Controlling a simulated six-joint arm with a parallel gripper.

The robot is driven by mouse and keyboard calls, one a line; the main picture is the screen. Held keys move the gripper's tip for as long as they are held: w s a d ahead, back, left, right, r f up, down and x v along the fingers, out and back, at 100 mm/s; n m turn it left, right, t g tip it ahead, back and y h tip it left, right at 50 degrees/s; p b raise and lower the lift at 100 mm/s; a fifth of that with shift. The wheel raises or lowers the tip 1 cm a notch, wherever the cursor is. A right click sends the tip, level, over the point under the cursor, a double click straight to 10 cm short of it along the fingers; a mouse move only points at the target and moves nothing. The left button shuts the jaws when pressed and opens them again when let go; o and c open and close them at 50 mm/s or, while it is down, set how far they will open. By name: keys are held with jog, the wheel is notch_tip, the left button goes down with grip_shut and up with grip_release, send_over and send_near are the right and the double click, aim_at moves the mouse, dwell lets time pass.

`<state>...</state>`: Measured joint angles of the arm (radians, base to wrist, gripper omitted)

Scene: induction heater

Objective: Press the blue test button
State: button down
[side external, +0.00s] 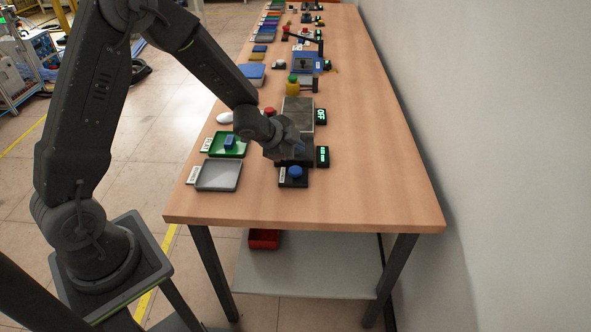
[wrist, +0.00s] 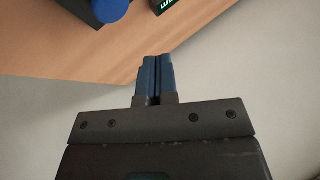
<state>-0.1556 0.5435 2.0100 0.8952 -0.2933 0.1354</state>
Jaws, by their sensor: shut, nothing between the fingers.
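The blue test button (side external: 295,171) is a round blue cap on a small black base (side external: 293,182) near the front end of the table. My gripper (side external: 299,149) is above and just behind the button in the side external view, apart from it as far as I can see. In the wrist view, my gripper (wrist: 158,62) has its two blue fingers together with nothing between them. A round blue shape, the button (wrist: 100,8), is cut off at the top edge of the wrist view.
A black unit with a lit green display (side external: 322,156) stands beside my gripper. A green tray (side external: 218,150) with a blue block and an empty grey tray (side external: 219,175) lie to the left. The table's right side is clear.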

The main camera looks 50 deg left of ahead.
aim_at(296, 171)
jog(key=shift+f, duration=2.05)
jog(key=shift+f, duration=0.15)
dwell(0.4)
jog(key=shift+f, duration=0.25)
jog(key=shift+f, duration=0.55)
dwell(0.6)
jog(key=shift+r, duration=0.95)
jog(key=shift+r, duration=0.1)
jog(key=shift+r, duration=2.45)
jog(key=shift+r, duration=0.1)
